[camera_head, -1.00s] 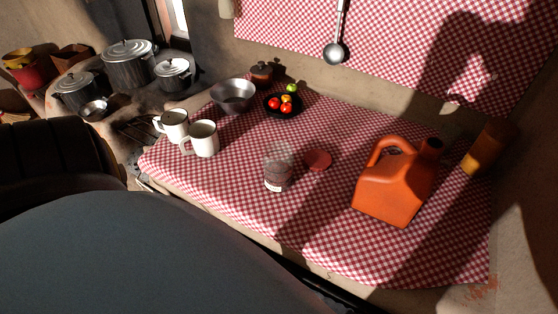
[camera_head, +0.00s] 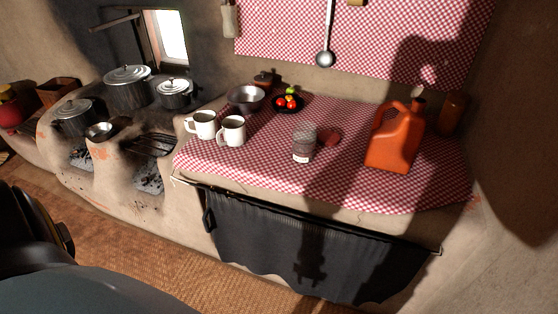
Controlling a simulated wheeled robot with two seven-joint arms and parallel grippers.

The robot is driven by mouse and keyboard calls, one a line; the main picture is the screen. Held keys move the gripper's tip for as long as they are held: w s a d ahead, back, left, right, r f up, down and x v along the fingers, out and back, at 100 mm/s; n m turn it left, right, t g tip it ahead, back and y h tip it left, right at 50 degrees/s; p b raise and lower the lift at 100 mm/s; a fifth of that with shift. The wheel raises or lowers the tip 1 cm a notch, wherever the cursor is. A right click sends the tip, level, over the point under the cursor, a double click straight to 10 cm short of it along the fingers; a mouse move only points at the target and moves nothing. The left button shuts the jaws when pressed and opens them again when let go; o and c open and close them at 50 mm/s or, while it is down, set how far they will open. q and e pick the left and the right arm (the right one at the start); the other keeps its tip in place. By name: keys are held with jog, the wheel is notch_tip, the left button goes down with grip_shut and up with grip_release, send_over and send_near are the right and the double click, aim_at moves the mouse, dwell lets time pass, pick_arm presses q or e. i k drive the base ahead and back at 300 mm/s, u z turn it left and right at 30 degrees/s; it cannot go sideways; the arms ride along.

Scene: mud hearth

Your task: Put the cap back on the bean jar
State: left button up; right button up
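The bean jar (camera_head: 304,144) is a clear glass jar standing upright on the red checked cloth, with dark contents low inside and no cap on its mouth. The red cap (camera_head: 329,136) lies on the cloth just right of the jar, partly in shadow; a small gap or contact between them cannot be told. Neither of my grippers shows in the head view; only dark parts of my own body fill the lower left.
An orange jerrycan (camera_head: 395,138) stands right of the cap. Two white mugs (camera_head: 232,131) stand left of the jar. A metal bowl (camera_head: 246,99) and a dark plate of fruit (camera_head: 288,106) are behind. A black curtain (camera_head: 310,250) hangs below the counter's front edge.

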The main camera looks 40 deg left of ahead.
aim_at(304, 142)
jog(key=u, duration=0.8)
jog(key=i, duration=0.75)
jog(key=u, duration=0.25)
